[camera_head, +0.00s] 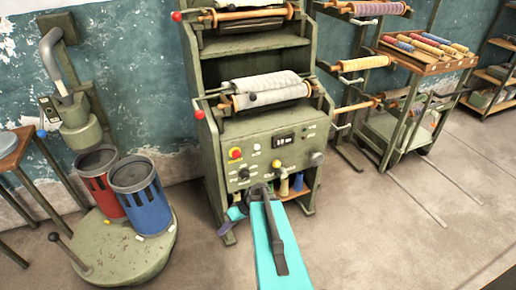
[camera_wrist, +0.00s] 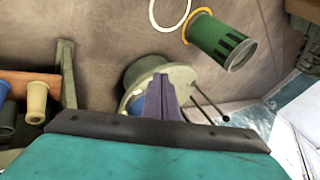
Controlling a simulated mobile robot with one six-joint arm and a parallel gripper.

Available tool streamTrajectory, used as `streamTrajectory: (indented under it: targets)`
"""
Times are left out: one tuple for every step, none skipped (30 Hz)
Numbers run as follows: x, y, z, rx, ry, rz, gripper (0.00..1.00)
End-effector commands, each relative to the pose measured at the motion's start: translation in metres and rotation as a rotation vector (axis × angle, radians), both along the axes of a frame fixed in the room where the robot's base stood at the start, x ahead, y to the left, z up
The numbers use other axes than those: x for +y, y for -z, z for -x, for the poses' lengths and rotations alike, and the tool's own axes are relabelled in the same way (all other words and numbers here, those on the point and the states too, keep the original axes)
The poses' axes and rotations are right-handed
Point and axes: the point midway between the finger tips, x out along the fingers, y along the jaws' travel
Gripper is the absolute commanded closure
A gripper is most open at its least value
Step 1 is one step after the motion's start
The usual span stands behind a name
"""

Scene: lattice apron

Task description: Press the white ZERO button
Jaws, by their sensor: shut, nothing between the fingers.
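A small white round button (camera_head: 256,147) sits on the sloped green control panel (camera_head: 290,157) of the middle machine, just right of a red button with a yellow surround. Its lettering is too small to read. My gripper (camera_head: 236,214), with purple fingers, is low in front of the machine, below and left of the panel and apart from the button. The fingers also show in the wrist view (camera_wrist: 164,98), closed together and empty. The white button is not visible in the wrist view.
The panel also carries a dark display (camera_head: 284,141), a yellow knob (camera_head: 277,164) and a grey knob (camera_head: 316,158). Spools stand on a shelf below, seen in the wrist view (camera_wrist: 37,98). Red and blue bins (camera_head: 141,200) stand left.

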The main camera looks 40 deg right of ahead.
Motion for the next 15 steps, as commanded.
streamTrajectory:
  targets:
    - [-0.018, -0.012, -0.004, -0.044, 0.016, 0.003, 1.00]
    - [-0.028, -0.019, -0.006, -0.071, 0.023, 0.005, 1.00]
    - [-0.040, -0.027, -0.009, -0.107, 0.031, 0.008, 1.00]
    - [-0.049, -0.034, -0.010, -0.132, 0.037, 0.012, 1.00]
    - [-0.058, -0.041, -0.011, -0.160, 0.044, 0.017, 1.00]
    - [-0.071, -0.050, -0.013, -0.196, 0.052, 0.025, 1.00]
    - [-0.081, -0.057, -0.013, -0.223, 0.058, 0.031, 1.00]
    - [-0.090, -0.064, -0.014, -0.249, 0.065, 0.038, 1.00]
    - [-0.103, -0.074, -0.014, -0.284, 0.073, 0.049, 1.00]
    - [-0.113, -0.081, -0.014, -0.312, 0.080, 0.057, 1.00]
    - [-0.123, -0.089, -0.013, -0.338, 0.086, 0.067, 1.00]
    - [-0.137, -0.099, -0.012, -0.374, 0.095, 0.081, 1.00]
    - [-0.146, -0.106, -0.011, -0.399, 0.101, 0.093, 1.00]
    - [-0.157, -0.114, -0.010, -0.425, 0.108, 0.105, 1.00]
    - [-0.170, -0.124, -0.007, -0.460, 0.116, 0.122, 1.00]
